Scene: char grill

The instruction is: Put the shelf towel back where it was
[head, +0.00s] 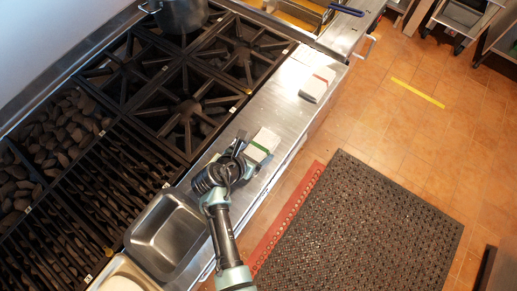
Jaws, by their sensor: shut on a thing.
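My gripper (241,148) is over the steel ledge in front of the burners in the head view. It is shut on a folded white towel with a green stripe (266,139). The towel sticks out to the right of the fingers, over the ledge. I cannot tell whether the towel touches the ledge, and its left part is hidden by the gripper. No shelf is clearly identifiable.
A steel pan (168,236) sits on the ledge at lower left. Black burner grates (190,107) and a char grill (100,200) lie left of the ledge. A pot (181,14) stands at the back. A dark mat (365,225) lies on the tiled floor at right. The ledge between the towels is clear.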

